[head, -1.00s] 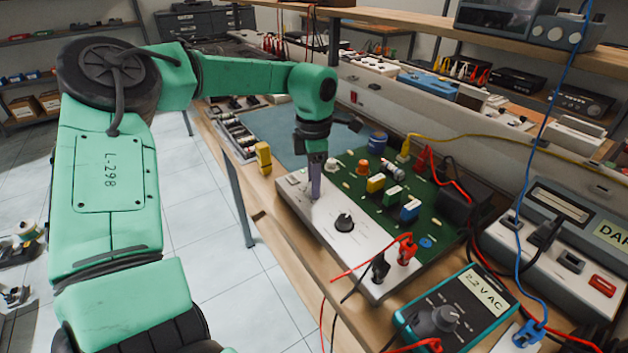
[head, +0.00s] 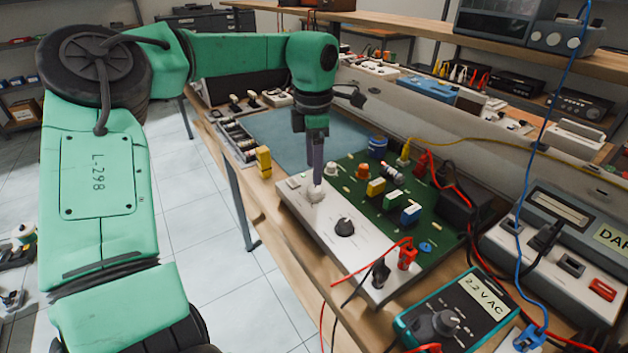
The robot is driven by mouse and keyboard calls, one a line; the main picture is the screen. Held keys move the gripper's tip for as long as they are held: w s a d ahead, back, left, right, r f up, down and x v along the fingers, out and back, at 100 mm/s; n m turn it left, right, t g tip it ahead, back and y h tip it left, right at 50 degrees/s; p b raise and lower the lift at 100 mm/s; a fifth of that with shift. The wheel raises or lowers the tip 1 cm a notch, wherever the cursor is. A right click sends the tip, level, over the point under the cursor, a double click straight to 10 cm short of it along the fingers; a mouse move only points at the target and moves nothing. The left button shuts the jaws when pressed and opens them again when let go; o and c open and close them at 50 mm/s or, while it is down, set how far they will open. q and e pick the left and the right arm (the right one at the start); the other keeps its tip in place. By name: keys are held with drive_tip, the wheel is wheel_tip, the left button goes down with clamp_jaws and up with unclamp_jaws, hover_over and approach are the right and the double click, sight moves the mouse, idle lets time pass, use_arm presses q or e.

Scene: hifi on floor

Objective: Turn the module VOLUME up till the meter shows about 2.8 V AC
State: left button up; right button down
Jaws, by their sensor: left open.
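The module (head: 310,219) lies on the bench, with a pale front panel and a green circuit board behind it. A whitish round knob (head: 315,194) is at the panel's left end and a black knob (head: 345,227) is nearer its middle. I cannot read which is labelled VOLUME. My left gripper (head: 317,180) points down just above the whitish knob, its fingers open and close to the knob's top. I cannot tell whether they touch it. The teal meter (head: 460,308) at the lower right reads 2.2 V AC. My right gripper is out of view.
Red and black plugs (head: 407,257) with leads stand at the panel's right end. A grey instrument (head: 560,240) stands at the right. A yellow block (head: 263,161) stands left of the module. A blue-grey mat (head: 290,140) behind is mostly clear.

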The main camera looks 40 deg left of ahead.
sight(314, 189)
use_arm(q)
wheel_tip(314, 189, up, 9)
drive_tip(key=shift+p, duration=0.45)
drive_tip(key=shift+f, duration=0.1)
